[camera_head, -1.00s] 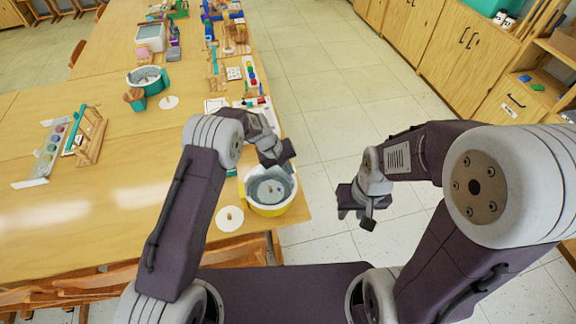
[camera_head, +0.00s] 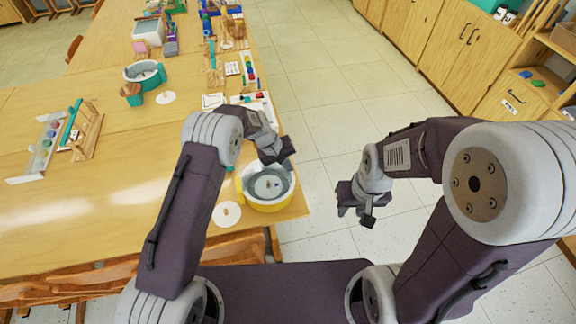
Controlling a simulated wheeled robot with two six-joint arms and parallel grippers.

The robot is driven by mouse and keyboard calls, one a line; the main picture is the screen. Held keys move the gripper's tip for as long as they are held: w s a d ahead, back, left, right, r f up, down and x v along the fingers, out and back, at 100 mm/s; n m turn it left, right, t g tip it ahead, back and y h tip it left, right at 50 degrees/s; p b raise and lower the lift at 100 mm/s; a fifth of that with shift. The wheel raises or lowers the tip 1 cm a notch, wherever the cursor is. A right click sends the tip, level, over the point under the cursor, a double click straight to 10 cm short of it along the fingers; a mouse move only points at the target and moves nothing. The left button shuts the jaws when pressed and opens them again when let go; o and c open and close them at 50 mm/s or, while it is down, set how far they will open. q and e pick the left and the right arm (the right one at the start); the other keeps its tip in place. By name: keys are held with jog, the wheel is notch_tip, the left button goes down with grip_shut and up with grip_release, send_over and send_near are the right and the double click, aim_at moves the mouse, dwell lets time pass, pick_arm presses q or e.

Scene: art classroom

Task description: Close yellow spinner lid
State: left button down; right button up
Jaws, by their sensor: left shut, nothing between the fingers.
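The yellow spinner (camera_head: 268,206) stands near the front right corner of the table, an open round tub with a yellow wall and a grey inside. A white disc with a small tan knob, which looks like its lid (camera_head: 227,216), lies flat on the table beside it, to the left. My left gripper (camera_head: 284,158) is shut and empty, above the far rim of the spinner; part of that rim is hidden behind it. My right gripper (camera_head: 358,214) hangs over the floor to the right of the table, apart from the spinner. Its jaw opening is unclear.
A teal spinner (camera_head: 146,87) and another white disc (camera_head: 166,98) stand farther back. A wooden rack (camera_head: 88,130) is at the left. Small items line the table's right side. The table (camera_head: 120,215) is bare at the front left. Chairs (camera_head: 180,262) touch the front edge.

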pick_arm(q)
notch_tip(320, 180, up, 5)
jog(key=p, duration=0.3)
jog(key=shift+w+d+f, duration=0.1)
jog(key=shift+f, duration=0.1)
jog(key=shift+r+b, duration=0.85)
notch_tip(320, 180, up, 8)
jog(key=shift+f+b, duration=0.2)
jog(key=shift+b, duration=0.1)
